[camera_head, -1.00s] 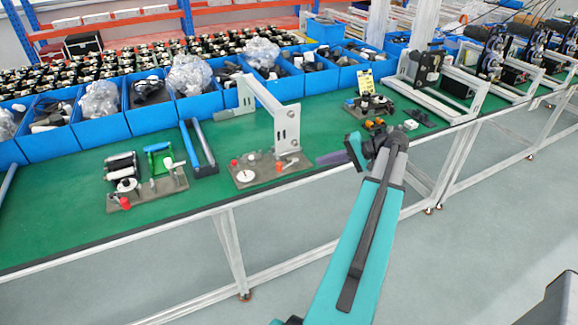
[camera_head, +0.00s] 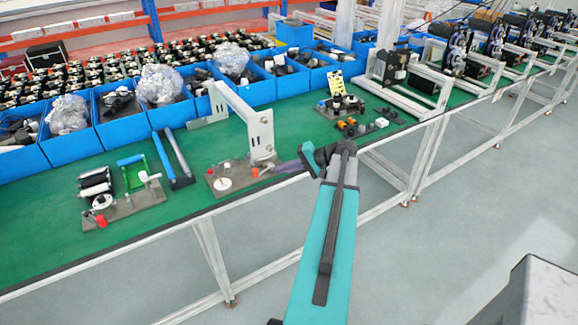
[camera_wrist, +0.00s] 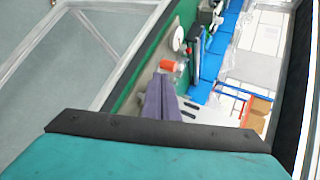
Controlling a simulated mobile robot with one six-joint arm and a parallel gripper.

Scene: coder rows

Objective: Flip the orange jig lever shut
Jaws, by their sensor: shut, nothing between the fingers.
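The jig is a grey-brown base plate (camera_head: 214,190) on the green bench, below a white upright bracket, with a white disc (camera_head: 222,184) and a red knob (camera_head: 227,166). In the wrist view an orange knob (camera_wrist: 168,65) stands just past my fingertips, near a white disc (camera_wrist: 178,38). My gripper (camera_head: 275,169) has purple fingers and is shut and empty, to the right of the jig at the bench's front edge. The fingers (camera_wrist: 163,82) point at the orange knob; I cannot tell if they touch it. The lever's exact pose is hard to make out.
A white bracket (camera_head: 259,132) rises behind the jig. A second jig with a green handle (camera_head: 130,172) and a red knob (camera_head: 101,221) lies left. Blue bins (camera_head: 124,127) line the back. Open floor lies in front.

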